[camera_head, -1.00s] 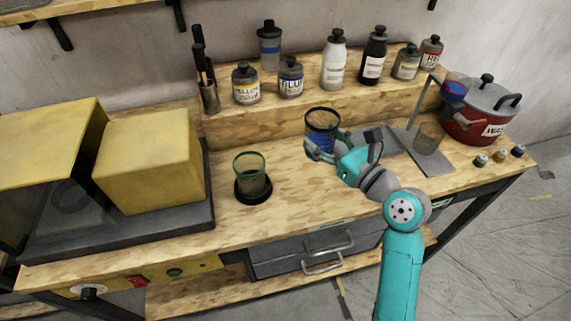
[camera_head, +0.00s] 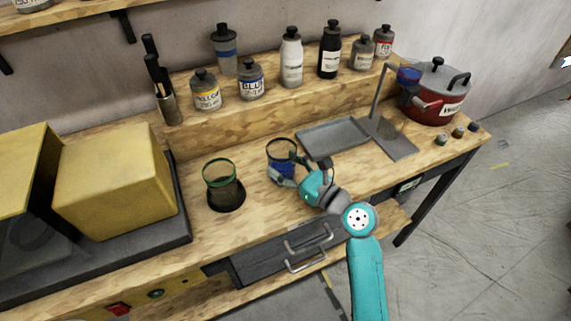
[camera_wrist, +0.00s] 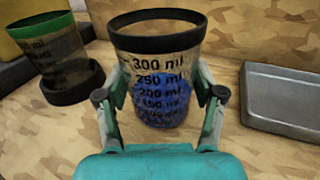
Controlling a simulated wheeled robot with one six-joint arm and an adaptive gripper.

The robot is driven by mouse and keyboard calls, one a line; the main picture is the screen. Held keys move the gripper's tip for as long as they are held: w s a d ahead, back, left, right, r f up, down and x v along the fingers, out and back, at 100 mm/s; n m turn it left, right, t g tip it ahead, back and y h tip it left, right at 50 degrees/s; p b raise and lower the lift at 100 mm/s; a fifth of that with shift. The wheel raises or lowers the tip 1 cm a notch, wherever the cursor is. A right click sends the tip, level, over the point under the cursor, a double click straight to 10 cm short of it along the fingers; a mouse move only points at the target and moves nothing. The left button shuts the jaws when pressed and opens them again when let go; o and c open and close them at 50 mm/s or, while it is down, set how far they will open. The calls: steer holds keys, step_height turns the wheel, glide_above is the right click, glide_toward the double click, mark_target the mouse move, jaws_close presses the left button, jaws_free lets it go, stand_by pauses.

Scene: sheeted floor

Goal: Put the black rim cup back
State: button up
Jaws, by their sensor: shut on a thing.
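The black rim cup (camera_head: 281,150) is a clear measuring cup with blue contents in its lower part. My gripper (camera_head: 287,176) is shut on it, with one finger on each side. In the wrist view the cup (camera_wrist: 157,60) stands upright between the fingers (camera_wrist: 160,100), its ml markings facing me. Whether its base touches the bench is hard to tell. A green rim cup (camera_head: 220,174) stands in a dark round holder (camera_head: 227,202) to the left; both also show at the left of the wrist view (camera_wrist: 55,50).
A grey tray (camera_head: 333,138) lies right of the held cup. A grey stand (camera_head: 398,146) holds a small cup with blue contents (camera_head: 408,76), beside a red waste pot (camera_head: 432,104). Several bottles line the back step (camera_head: 255,117). A yellow box (camera_head: 110,180) is at left.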

steer(key=shift+f, duration=0.1)
steer(key=o, duration=1.4)
steer(key=shift+c, duration=0.2)
steer(key=shift+d, duration=0.1)
steer(key=v, duration=1.2)
